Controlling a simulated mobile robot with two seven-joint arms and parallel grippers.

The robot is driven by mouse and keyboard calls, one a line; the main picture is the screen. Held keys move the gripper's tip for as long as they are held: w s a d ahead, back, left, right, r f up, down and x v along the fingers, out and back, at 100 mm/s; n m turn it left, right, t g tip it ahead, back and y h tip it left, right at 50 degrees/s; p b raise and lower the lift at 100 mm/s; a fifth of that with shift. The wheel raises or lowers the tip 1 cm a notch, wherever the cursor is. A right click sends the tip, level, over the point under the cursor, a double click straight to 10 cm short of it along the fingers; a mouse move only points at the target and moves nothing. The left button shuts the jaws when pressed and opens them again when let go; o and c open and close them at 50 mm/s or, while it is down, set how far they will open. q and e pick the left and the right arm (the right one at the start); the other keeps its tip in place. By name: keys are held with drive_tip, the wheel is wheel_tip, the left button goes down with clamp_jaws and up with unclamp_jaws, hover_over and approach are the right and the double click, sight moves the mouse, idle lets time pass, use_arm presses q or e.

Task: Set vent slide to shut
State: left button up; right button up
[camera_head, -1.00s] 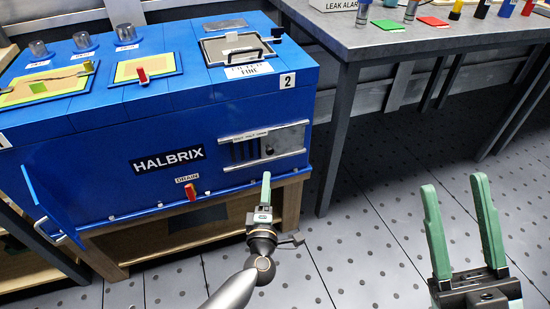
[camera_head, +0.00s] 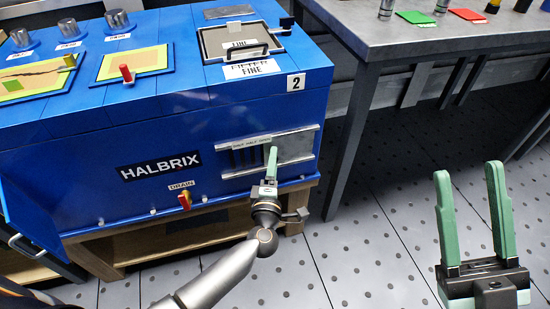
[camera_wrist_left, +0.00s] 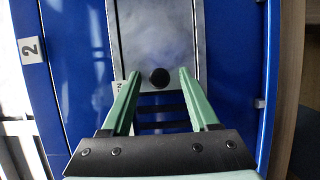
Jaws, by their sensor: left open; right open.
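The vent slide is a grey metal plate (camera_head: 297,146) in rails on the front of the blue HALBRIX housing. It sits at the right end, and dark vent slots (camera_head: 246,157) show uncovered to its left. In the head view the gripper hides the knob. My right gripper (camera_head: 470,215) is open and empty over the floor.
A red drain lever (camera_head: 184,201) is low on the housing, left of my left gripper. A lidded filter hatch (camera_head: 240,42) is on top. A grey table (camera_head: 385,35) stands to the right. Open floor (camera_head: 400,220) lies between the housing and my right gripper.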

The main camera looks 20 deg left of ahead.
use_arm(q)
clamp_jaws()
idle(0.5)
idle(1.0)
